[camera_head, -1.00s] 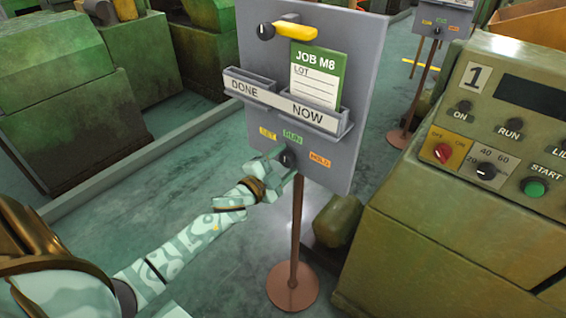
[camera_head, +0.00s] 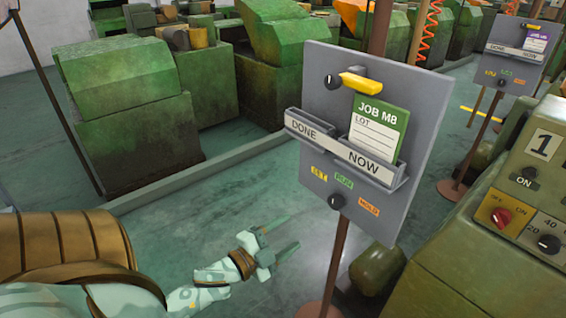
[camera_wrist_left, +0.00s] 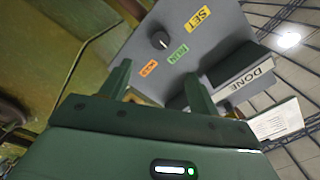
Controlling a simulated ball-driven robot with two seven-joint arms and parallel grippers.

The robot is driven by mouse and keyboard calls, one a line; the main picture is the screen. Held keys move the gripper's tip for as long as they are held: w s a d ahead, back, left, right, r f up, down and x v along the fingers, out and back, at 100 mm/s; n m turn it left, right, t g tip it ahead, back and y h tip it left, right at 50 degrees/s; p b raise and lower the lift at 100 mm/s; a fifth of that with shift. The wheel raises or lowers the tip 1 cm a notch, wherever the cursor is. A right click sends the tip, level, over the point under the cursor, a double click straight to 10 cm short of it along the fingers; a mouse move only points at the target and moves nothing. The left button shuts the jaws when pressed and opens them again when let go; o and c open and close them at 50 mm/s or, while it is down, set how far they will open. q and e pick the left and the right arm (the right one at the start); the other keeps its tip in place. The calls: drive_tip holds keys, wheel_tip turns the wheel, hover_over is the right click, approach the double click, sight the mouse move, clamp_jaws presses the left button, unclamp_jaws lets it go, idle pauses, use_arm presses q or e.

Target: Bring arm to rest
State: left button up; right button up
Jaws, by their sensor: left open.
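My left arm comes in from the lower left of the head view. Its gripper (camera_head: 292,236) is open and empty, its two fingers apart. It is left of the grey job board (camera_head: 425,95) and clear of it. The board's lower black knob (camera_head: 336,202) sits below the SET, RUN and HOLD labels. In the left wrist view the open fingers (camera_wrist_left: 158,85) show in front of the board, with the knob (camera_wrist_left: 160,40) beyond them. My right gripper is not in view.
A green JOB M8 card (camera_head: 380,128) stands in the board's NOW side; the DONE side looks empty. The board's brown post (camera_head: 330,270) is close to the gripper. A green machine panel (camera_head: 520,215) stands at right. Open floor (camera_head: 190,225) lies left of the gripper.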

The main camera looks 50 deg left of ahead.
use_arm(q)
drive_tip(key=shift+s, duration=0.25)
idle(0.4)
